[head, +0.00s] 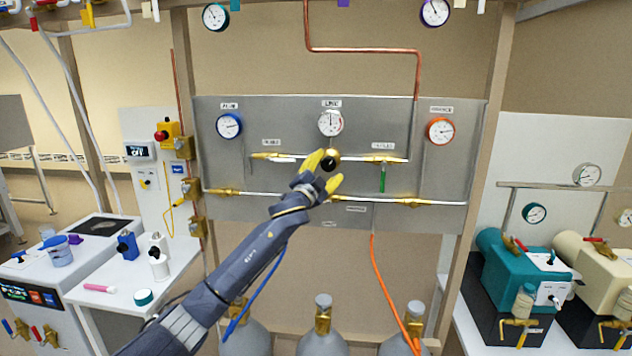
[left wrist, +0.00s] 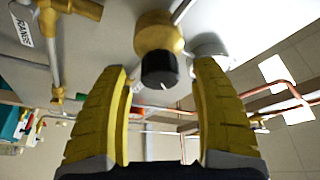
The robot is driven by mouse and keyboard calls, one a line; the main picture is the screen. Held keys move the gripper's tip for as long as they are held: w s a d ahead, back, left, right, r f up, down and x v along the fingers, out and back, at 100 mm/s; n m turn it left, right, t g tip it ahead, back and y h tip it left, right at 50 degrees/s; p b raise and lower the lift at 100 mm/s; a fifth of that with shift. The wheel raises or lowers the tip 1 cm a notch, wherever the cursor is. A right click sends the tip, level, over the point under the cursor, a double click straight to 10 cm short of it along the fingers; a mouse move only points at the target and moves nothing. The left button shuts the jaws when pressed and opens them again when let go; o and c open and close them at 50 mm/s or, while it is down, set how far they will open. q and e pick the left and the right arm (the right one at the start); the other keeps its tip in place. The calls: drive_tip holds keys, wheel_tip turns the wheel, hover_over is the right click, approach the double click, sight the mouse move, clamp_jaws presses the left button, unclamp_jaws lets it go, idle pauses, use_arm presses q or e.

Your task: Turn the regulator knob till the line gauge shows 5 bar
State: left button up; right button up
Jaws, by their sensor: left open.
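The regulator knob (head: 328,163) is black on a brass body, in the middle of the grey panel (head: 270,110). The line gauge (head: 330,123) is a white dial just above it; its needle looks near upright, but the reading is too small to tell. My left gripper (head: 324,172) has yellow fingers, open, one on each side of the knob in the head view. In the left wrist view the knob (left wrist: 160,68) shows beyond and between the open fingertips, with nothing gripped; I cannot tell if they touch it. My right gripper is not in view.
A blue gauge (head: 229,126) and an orange gauge (head: 440,130) flank the line gauge. A green-handled valve (head: 382,177) sits right of the knob. Brass-fitted pipes run across the panel. Gas cylinders (head: 322,335) and an orange hose (head: 385,290) are below.

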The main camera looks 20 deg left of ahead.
use_arm(q)
drive_tip(key=v, duration=0.9)
drive_tip(key=shift+s, duration=0.15)
